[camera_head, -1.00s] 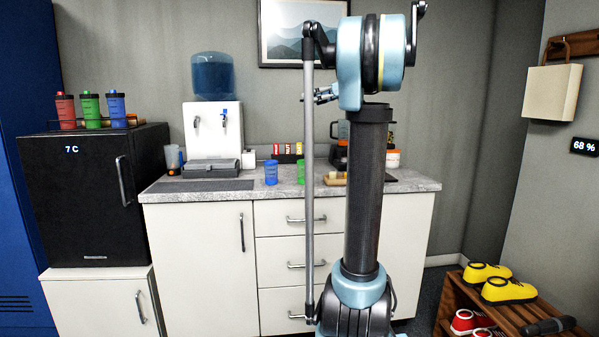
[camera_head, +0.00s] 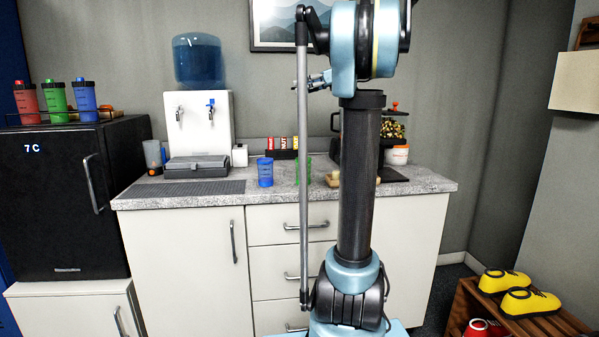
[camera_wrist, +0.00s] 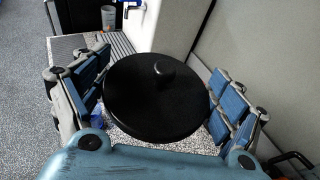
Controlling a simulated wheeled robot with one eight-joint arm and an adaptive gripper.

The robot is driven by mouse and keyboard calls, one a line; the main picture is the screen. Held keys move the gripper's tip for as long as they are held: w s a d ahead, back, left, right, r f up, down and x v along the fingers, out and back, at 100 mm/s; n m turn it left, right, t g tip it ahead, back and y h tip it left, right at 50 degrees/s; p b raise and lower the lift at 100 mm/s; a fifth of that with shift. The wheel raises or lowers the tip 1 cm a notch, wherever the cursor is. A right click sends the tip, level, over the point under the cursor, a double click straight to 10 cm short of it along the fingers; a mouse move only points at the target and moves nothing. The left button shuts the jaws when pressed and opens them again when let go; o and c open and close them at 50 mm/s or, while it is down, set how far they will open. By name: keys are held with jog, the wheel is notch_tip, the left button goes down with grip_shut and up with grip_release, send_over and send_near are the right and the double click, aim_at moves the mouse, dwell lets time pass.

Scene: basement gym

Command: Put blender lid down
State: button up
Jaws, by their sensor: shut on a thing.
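The blender lid (camera_wrist: 157,97) is a round black disc with a small knob on top. In the wrist view it sits between the two blue-padded fingers of my gripper (camera_wrist: 155,100), which is shut on it above the speckled grey counter (camera_wrist: 190,140). In the head view only a small part of my gripper (camera_head: 318,82) shows left of my arm, above the counter (camera_head: 275,195), and I cannot make out the lid there. A dark handled shape (camera_head: 335,122) is mostly hidden behind my column; I cannot tell whether it is the blender.
A blue cup (camera_head: 265,172) and a green cup (camera_head: 303,170) stand on the counter. A water dispenser (camera_head: 199,125) and a grey drying mat (camera_head: 185,190) are at left. A white tub (camera_head: 397,155) stands at right. The counter front between mat and cups has some free room.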

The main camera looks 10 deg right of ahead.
jog(key=shift+d, duration=0.1)
jog(key=w+f+m+t+h, duration=0.1)
jog(key=w+f, duration=0.3)
jog(key=f, duration=0.5)
jog(key=w+f+m+t+h, duration=0.2)
jog(key=w+f, duration=0.3)
jog(key=f, duration=0.4)
jog(key=w+f+m+t+h, duration=0.1)
jog(key=w+f+m+h, duration=0.1)
jog(key=f, duration=0.7)
jog(key=shift+w+f+m+t+h, duration=0.15)
jog(key=shift+w+m+t+h, duration=0.25)
jog(key=shift+w, duration=0.8)
jog(key=shift+f, duration=2.65)
jog(key=shift+f, duration=0.55)
jog(key=o, duration=1)
jog(key=shift+c, duration=0.2)
